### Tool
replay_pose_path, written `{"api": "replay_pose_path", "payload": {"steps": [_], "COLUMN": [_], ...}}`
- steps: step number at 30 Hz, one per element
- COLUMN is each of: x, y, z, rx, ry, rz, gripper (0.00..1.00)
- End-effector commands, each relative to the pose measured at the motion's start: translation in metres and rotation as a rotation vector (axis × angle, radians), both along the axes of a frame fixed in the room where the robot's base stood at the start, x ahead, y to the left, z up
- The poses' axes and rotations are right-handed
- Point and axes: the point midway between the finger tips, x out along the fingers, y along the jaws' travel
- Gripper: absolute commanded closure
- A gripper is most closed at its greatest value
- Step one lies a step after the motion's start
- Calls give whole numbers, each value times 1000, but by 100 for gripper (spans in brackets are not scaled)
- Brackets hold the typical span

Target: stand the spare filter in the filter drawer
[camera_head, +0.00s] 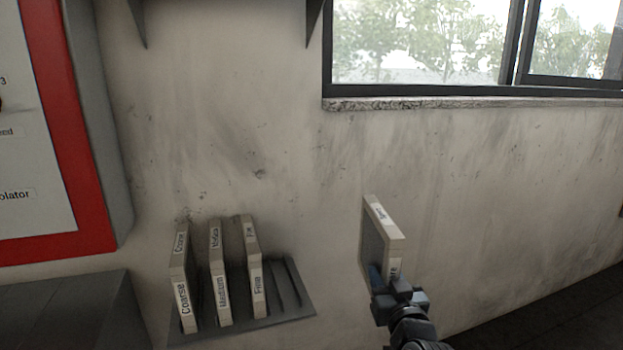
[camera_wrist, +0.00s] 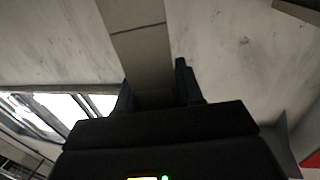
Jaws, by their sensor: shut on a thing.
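The spare filter (camera_head: 383,240) is a flat, pale-framed panel with a dark face and labels on its edge. In the head view it is upright in the air, right of the filter drawer. My gripper (camera_head: 392,285) is shut on its lower part. In the wrist view the filter edge (camera_wrist: 140,45) runs up between the fingers of my gripper (camera_wrist: 158,90). The filter drawer (camera_head: 240,328) is a dark grey slotted rack at the wall. It holds filters labelled Coarse (camera_head: 183,280), Medium (camera_head: 219,275) and Fine (camera_head: 254,268). The drawer's right end, beside Fine, is empty with raised dividers.
A red-framed panel (camera_head: 75,130) on a grey cabinet stands at the left. A grey box-like surface (camera_head: 70,310) is below it. A window with a stone sill (camera_head: 450,102) is at upper right. The wall between drawer and filter is clear.

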Motion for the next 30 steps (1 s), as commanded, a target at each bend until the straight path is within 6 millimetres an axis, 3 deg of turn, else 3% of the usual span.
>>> {"api": "replay_pose_path", "payload": {"steps": [3, 12, 27, 30], "x": [-22, -62, -89, -108], "y": [-3, -11, -20, -24], "z": [-29, -75, -103, -120], "rx": [0, 0, 1, -1], "ry": [1, 0, -2, 2], "rz": [-7, -21, -36, -41], "gripper": [100, 100, 100, 100]}}
